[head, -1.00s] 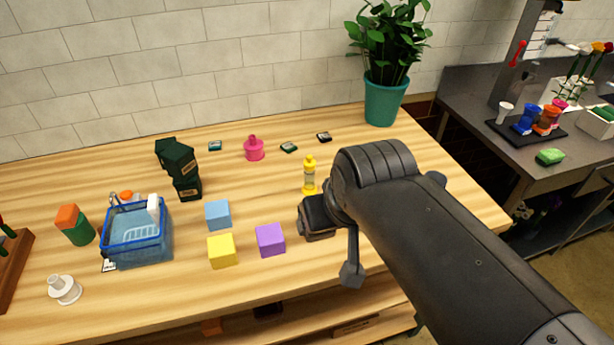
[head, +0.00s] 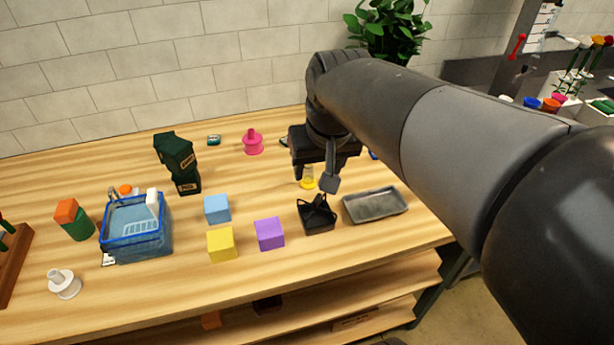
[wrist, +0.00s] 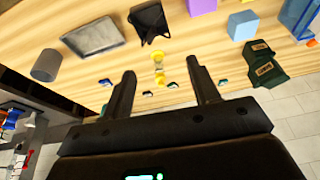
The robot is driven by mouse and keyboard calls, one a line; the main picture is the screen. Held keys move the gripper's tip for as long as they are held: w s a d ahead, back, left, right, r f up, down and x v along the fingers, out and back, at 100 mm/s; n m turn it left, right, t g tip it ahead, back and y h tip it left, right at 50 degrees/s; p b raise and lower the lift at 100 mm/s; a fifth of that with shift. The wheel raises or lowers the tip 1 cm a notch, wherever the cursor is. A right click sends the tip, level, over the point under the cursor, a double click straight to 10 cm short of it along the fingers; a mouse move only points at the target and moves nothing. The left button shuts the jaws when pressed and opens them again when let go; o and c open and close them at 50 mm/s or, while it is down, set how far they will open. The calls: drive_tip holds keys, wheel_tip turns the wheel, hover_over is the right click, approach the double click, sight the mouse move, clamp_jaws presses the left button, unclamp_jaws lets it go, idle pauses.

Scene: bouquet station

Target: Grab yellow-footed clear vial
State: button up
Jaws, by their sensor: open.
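The clear vial with a yellow foot (head: 308,181) stands on the wooden table. In the head view my gripper hides its upper part. In the wrist view the vial (wrist: 158,67) shows between my two fingers, a little beyond their tips, with yellow at both ends and a clear middle. My gripper (wrist: 162,70) is open and empty. In the head view my gripper (head: 316,176) hangs over the vial's place, and I cannot tell the exact gap.
A black open container (head: 319,218) and a grey tray (head: 376,205) lie in front of the vial. Purple (head: 269,234), yellow (head: 221,245) and blue (head: 217,209) cubes stand to the left. A pink bottle-like piece (head: 253,143) and dark green boxes (head: 178,157) stand behind-left.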

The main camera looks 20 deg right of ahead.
drive_tip(key=w+d+f+g, duration=0.1)
drive_tip(key=w+d+g, duration=0.1)
drive_tip(key=w, duration=0.8)
drive_tip(key=m+g, duration=0.1)
drive_tip(key=g, duration=0.1)
hover_over(308, 172)
drive_tip(key=w, duration=0.2)
drive_tip(key=f, duration=0.5)
drive_tip(key=shift+s+a+f, duration=0.15)
drive_tip(key=shift+s, duration=0.1)
wheel_tip(308, 172, down, 6)
drive_tip(key=shift+r, duration=0.15)
drive_tip(key=f, duration=0.3)
drive_tip(key=d+f, duration=0.1)
drive_tip(key=f, duration=0.1)
drive_tip(key=shift+f, duration=0.1)
clamp_jaws()
